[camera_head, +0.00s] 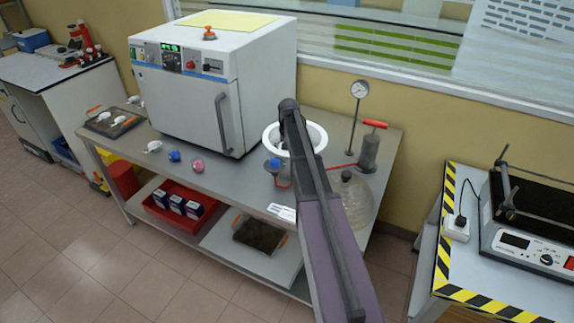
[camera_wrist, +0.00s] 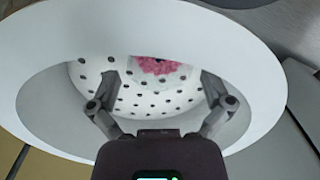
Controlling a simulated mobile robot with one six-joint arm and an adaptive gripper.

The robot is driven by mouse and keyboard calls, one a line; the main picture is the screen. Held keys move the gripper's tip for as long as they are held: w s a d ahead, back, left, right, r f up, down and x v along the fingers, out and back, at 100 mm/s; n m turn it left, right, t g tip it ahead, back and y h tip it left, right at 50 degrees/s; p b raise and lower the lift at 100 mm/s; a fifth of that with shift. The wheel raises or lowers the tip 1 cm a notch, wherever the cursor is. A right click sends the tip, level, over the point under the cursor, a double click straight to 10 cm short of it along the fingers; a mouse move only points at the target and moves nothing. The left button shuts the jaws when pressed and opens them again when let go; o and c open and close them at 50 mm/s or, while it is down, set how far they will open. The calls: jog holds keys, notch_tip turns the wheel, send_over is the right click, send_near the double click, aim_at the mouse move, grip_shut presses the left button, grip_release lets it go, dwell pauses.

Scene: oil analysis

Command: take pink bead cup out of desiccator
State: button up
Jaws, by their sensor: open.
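The desiccator (camera_head: 319,134) is a white round bowl without a lid on the metal table, partly hidden by my arm. In the wrist view its wide white rim (camera_wrist: 35,70) surrounds a white perforated plate (camera_wrist: 142,97). The pink bead cup (camera_wrist: 160,66) shows as a pale cup with pink beads on the plate, partly cut off by the rim edge. My gripper (camera_wrist: 158,78) is open and empty, pointing down into the bowl, with one finger on each side of the cup in the picture. Whether its fingers touch the cup, I cannot tell. My arm hides the cup in the head view.
A glass lid (camera_head: 355,200) with a dark knob lies right of the desiccator. A pump with a red handle (camera_head: 370,148) and a gauge (camera_head: 359,90) stand behind. A white oven (camera_head: 205,85) stands left. Small blue (camera_head: 174,156) and pink (camera_head: 198,166) items sit before it.

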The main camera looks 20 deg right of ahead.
jog(key=shift+f+b, duration=0.35)
jog(key=shift+f, duration=0.25)
jog(key=c, duration=1.1)
